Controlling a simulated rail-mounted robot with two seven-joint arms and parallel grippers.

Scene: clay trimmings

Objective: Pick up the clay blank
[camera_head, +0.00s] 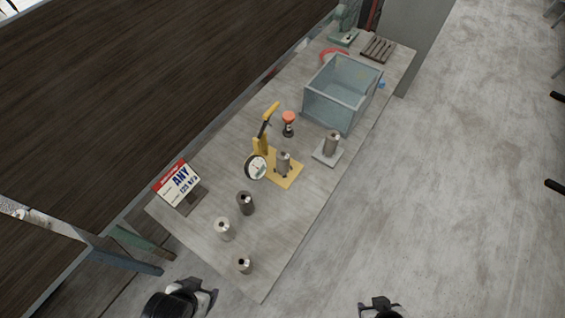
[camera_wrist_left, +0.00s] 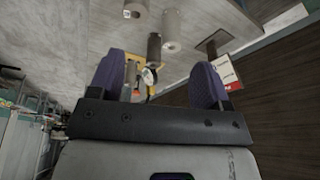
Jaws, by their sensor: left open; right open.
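Several metal-grey cylinders with a hole in the top stand on the table, and I cannot tell which is the clay blank. At the near end are a dark cylinder (camera_head: 245,204), a paler cylinder (camera_head: 223,230) and a front cylinder (camera_head: 243,266). Another cylinder (camera_head: 284,160) stands on the yellow fixture (camera_head: 285,178), and one more (camera_head: 331,146) on a grey plate (camera_head: 328,157). My left gripper (camera_head: 200,293) is open and empty, short of the table's near end; its fingers also show in the left wrist view (camera_wrist_left: 158,80). My right gripper (camera_head: 381,305) is open, off the table to the right.
A round dial (camera_head: 256,167) and yellow lever (camera_head: 270,113) rise by the fixture. A sign (camera_head: 177,186) stands at the left edge. Beyond are an orange-topped item (camera_head: 288,120), a blue-grey bin (camera_head: 334,111) and a slatted rack (camera_head: 378,49). The front right of the table is clear.

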